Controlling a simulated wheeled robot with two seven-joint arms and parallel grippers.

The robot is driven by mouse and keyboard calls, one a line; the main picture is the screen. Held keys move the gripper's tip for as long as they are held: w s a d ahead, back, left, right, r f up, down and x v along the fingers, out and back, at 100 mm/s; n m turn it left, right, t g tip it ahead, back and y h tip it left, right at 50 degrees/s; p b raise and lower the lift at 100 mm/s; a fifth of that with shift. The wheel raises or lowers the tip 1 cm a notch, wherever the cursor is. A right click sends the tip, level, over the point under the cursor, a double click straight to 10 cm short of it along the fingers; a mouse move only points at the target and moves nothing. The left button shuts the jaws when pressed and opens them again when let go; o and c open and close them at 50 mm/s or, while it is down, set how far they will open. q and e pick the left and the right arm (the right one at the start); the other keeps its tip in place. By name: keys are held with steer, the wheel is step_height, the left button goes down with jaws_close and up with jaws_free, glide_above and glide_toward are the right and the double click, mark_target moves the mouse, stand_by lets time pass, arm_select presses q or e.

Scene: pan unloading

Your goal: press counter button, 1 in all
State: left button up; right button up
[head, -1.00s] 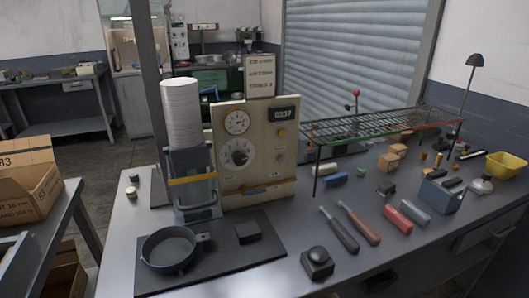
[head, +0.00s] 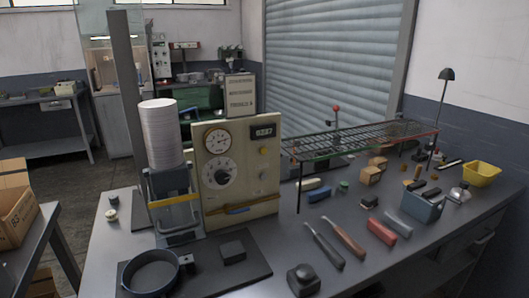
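The cream control panel (head: 235,185) stands upright on the grey bench. A small dark counter display (head: 262,131) is at its top right; its digits are too small to read surely. A round yellowish button (head: 263,151) sits below the display. A dark box with a rounded black top (head: 303,280), like a push button, is at the bench's front edge. A low black block (head: 232,249) lies on the dark mat. I cannot tell which one is the counter button. Neither of my grippers is in view.
A pan (head: 151,272) sits on the dark mat (head: 205,281), below a tall stack of white discs (head: 161,135) in a holder. A wire rack (head: 365,139) stands at the right. Screwdrivers (head: 325,245), a blue box (head: 424,205) and a yellow bin (head: 482,174) crowd the right side.

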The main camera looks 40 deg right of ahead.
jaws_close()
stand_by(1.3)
